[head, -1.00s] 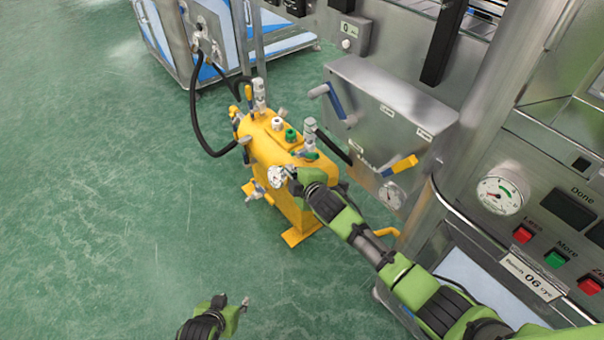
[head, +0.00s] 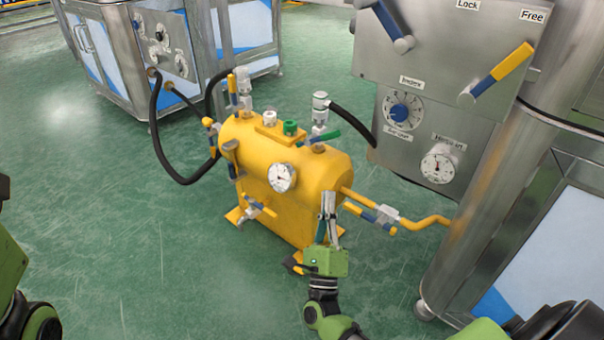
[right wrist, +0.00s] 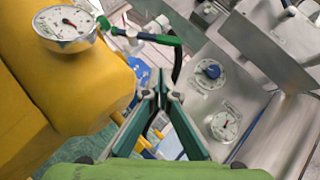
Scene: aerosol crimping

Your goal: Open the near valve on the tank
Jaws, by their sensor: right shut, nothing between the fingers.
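The yellow tank (head: 300,180) stands on the floor at mid picture in the head view, with a round gauge on its side. A valve with a green handle (head: 320,137) is on top at its near right end. The handle also shows above my fingers in the right wrist view (right wrist: 160,38). Another valve with a blue and yellow handle (head: 375,213) is on the pipe at the right end. My right gripper (head: 328,196) is upright, shut and empty, in front of the tank's right end, apart from the green handle. My left gripper is out of view.
A steel cabinet with dials and handles (head: 425,60) stands close on the right. A black hose (head: 355,120) runs from the green-handled valve towards it. More hoses (head: 160,150) link the tank to a cabinet at the back left. The floor at left is clear.

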